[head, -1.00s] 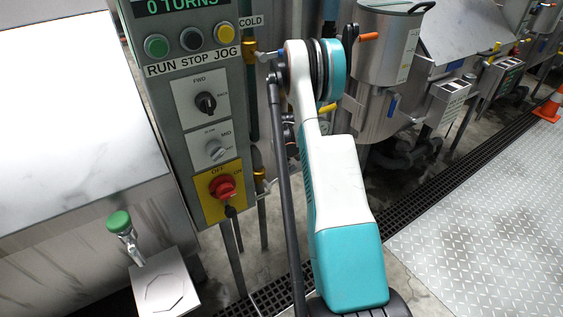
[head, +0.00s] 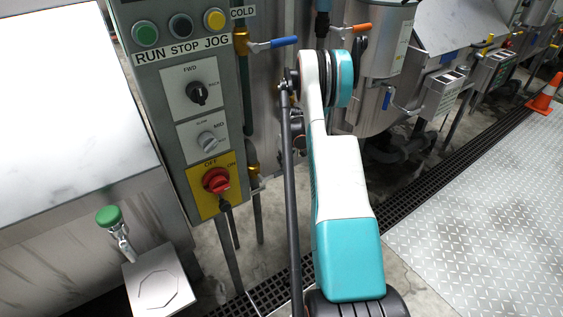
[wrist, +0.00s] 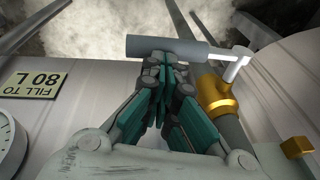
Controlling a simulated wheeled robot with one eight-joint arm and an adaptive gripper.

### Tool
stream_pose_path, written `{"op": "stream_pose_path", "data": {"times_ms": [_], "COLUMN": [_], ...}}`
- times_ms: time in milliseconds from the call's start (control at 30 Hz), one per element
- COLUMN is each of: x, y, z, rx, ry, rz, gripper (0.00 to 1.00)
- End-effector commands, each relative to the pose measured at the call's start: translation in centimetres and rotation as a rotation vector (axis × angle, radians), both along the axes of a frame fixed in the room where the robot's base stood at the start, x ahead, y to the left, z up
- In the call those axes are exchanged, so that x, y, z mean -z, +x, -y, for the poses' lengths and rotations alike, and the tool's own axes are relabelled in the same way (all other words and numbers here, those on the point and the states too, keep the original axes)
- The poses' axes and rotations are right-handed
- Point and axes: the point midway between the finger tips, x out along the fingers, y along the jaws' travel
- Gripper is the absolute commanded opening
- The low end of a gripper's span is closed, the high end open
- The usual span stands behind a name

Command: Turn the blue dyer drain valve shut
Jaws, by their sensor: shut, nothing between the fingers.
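In the wrist view, my gripper (wrist: 163,60) is shut and empty. Its fingertips are at the side of a grey cylindrical lever handle (wrist: 190,47), touching it or very close; I cannot tell which. The handle joins a white arm (wrist: 238,68) above a brass valve body (wrist: 216,98) on a grey pipe, to the right of the fingers. No view clearly identifies this as the blue dyer's drain valve. In the head view my arm covers the middle, and my gripper is hidden.
A vessel wall with a "FILL TO 80 L" label (wrist: 32,85) and a round gauge (wrist: 8,140) are left of the gripper. The head view shows a control panel (head: 165,100), a blue lever (head: 275,43) marked COLD, an orange lever (head: 350,27), and open plate floor (head: 480,200).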

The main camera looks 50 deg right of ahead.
Motion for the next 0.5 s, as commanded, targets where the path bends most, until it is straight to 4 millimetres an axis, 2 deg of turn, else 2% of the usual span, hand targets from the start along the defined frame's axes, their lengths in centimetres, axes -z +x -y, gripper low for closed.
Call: {"op": "stream_pose_path", "data": {"times_ms": [267, 367, 500], "x": [-0.4, -1.3, -3.6], "y": [-0.1, -0.3, -0.8], "z": [0.0, 0.1, 0.2], "rx": [0.000, 0.000, 0.000], "ry": [-0.001, -0.001, -0.001], "rz": [0.000, 0.000, 0.000], "gripper": [0.00, 0.00, 0.00]}}
